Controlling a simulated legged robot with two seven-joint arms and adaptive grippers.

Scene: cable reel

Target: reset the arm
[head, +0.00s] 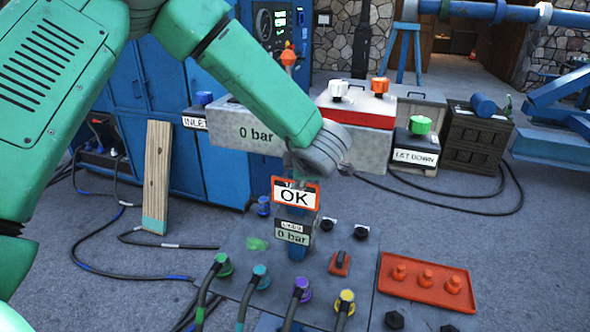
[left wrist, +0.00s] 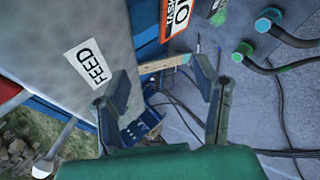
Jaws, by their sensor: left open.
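My left arm (head: 250,85) is green and reaches from the upper left of the head view to the middle. Its grey wrist is in front of the grey box labelled 0 bar (head: 240,125). The fingers cannot be made out in the head view. In the left wrist view my left gripper (left wrist: 163,82) has its two dark fingers spread apart with nothing between them. A grey surface with a FEED label (left wrist: 84,62) is close to the left finger. My right gripper is not in view.
A red tray (head: 427,301) with red knobs lies at right. A wooden plank (head: 157,175) and cables are at left. Open floor lies at far right.

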